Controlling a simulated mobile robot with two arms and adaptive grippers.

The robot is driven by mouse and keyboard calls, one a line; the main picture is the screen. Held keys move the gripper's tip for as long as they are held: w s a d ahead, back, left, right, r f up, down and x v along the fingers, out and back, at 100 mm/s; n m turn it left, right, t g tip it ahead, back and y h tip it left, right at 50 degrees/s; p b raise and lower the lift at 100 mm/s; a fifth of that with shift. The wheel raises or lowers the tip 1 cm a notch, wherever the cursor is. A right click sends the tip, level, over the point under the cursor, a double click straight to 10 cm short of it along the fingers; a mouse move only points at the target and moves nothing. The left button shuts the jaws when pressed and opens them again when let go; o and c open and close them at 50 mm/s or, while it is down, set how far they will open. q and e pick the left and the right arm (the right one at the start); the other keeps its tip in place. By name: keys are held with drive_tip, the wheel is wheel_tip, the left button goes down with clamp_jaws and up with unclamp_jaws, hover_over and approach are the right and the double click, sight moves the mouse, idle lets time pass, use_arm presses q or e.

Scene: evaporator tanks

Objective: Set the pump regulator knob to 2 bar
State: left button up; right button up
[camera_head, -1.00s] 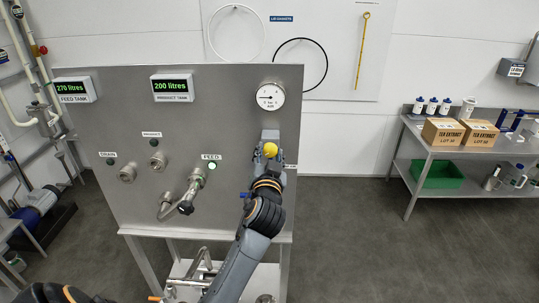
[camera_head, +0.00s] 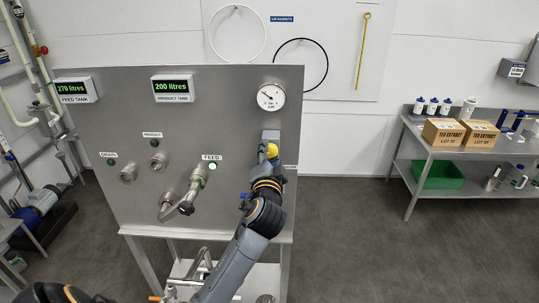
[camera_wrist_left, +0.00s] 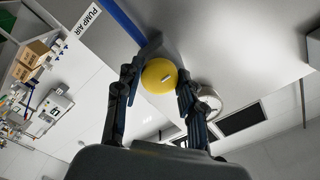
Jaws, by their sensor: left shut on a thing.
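The yellow regulator knob (camera_head: 271,150) is at the right side of the steel panel, below the round air gauge (camera_head: 270,96). The knob (camera_wrist_left: 159,74) also shows in the left wrist view, with a pale mark on its face. My left gripper (camera_wrist_left: 157,85) has one finger on each side of the knob and is shut on it. In the head view my left gripper (camera_head: 270,148) partly hides the knob. The gauge needle seems to point to the upper left; its exact reading is too small to tell. My right gripper is not in view.
A PUMP AIR label (camera_wrist_left: 83,20) is on the panel near the knob. A pipe with a handle (camera_head: 186,207) stands out from the panel to the left of my arm. A table with boxes (camera_head: 442,130) is far to the right, with clear floor between.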

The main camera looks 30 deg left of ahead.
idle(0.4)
use_arm(q)
drive_tip(key=o, duration=1.2)
drive_tip(key=shift+c, duration=0.2)
drive_tip(key=shift+s+d, duration=0.15)
drive_tip(key=shift+s, duration=0.05)
drive_tip(key=v, duration=1.1)
drive_tip(key=shift+s, duration=0.25)
